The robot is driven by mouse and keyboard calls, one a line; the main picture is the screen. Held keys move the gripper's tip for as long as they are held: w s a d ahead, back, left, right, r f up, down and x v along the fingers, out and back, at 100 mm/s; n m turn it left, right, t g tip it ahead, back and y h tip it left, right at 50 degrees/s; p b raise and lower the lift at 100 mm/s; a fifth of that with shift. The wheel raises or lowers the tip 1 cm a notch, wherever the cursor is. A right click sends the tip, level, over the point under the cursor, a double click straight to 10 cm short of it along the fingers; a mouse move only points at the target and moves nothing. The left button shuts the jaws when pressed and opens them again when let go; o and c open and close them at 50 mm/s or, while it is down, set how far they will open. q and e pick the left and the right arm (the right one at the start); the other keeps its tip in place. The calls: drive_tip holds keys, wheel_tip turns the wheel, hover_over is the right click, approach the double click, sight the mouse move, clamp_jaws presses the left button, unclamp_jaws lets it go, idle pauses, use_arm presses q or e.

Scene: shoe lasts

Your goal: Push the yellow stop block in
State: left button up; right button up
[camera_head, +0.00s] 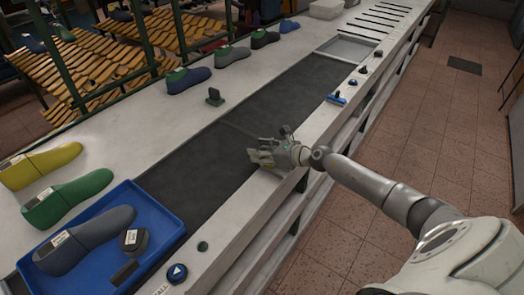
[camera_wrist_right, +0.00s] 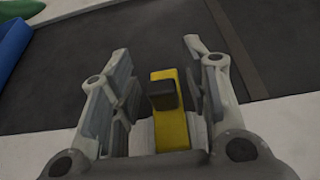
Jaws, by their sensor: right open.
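The yellow stop block (camera_wrist_right: 170,132) with a dark cap shows in the right wrist view, at the near edge of the dark belt (camera_wrist_right: 215,70). It stands between the two fingers of my right gripper (camera_wrist_right: 157,60), with gaps on both sides. My right gripper is open. In the head view my right gripper (camera_head: 257,157) is low over the near side of the belt and hides most of the block. My left gripper is not in view.
A blue tray (camera_head: 174,222) holds a dark shoe last (camera_head: 85,240) and a dark block. Green (camera_head: 70,198) and yellow (camera_head: 40,166) lasts lie on the far ledge. The belt beyond the gripper is clear.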

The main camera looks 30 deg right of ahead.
drive_tip(key=shift+s+d, duration=0.25)
drive_tip(key=shift+s, duration=0.05)
drive_tip(key=v, duration=0.9)
drive_tip(key=shift+v, duration=1.1)
drive_tip(key=shift+r, duration=0.15)
